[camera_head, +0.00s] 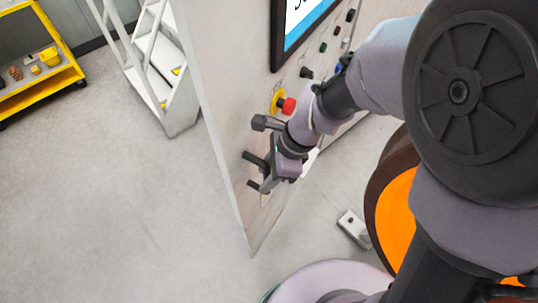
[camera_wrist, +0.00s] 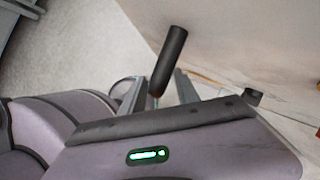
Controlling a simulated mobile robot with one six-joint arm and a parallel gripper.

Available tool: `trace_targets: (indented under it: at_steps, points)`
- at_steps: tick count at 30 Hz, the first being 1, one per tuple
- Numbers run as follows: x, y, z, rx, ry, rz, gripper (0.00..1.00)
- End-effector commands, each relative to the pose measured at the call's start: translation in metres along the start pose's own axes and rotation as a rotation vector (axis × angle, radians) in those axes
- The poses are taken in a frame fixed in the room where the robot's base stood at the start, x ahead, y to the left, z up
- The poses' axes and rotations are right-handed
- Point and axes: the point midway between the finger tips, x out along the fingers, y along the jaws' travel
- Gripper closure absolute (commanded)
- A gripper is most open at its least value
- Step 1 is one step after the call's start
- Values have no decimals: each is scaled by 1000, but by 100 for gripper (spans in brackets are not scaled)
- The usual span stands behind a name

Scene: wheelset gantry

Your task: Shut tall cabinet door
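A tall, pale grey panel (camera_head: 228,110) stands in the middle of the head view, with its lower corner above the floor. I take it for the cabinet door; how far it stands open I cannot tell. My gripper (camera_head: 256,172) is low beside this panel, below its red button. In the wrist view a black cylindrical bar (camera_wrist: 169,62), which looks like a handle, stands out near the pale panel surface (camera_wrist: 240,45). My gripper's grey fingers (camera_wrist: 158,92) are apart, one on each side of the bar's lower end. I see no clear contact.
The panel carries a screen (camera_head: 298,25), several small knobs and a red button on a yellow base (camera_head: 284,104). White steps (camera_head: 165,75) and a yellow shelf cart (camera_head: 40,75) stand behind at the left. Grey floor (camera_head: 110,210) is clear at the lower left.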

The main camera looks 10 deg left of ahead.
Motion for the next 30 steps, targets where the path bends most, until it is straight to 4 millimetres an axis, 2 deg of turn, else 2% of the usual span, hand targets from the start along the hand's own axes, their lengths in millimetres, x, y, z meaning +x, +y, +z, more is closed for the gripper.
trace_targets:
  at_steps: [1,6,30]
  points:
    - [0,0,0,0,0,0,68]
    - [0,0,0,0,0,0,100]
    - [0,0,0,0,0,0,100]
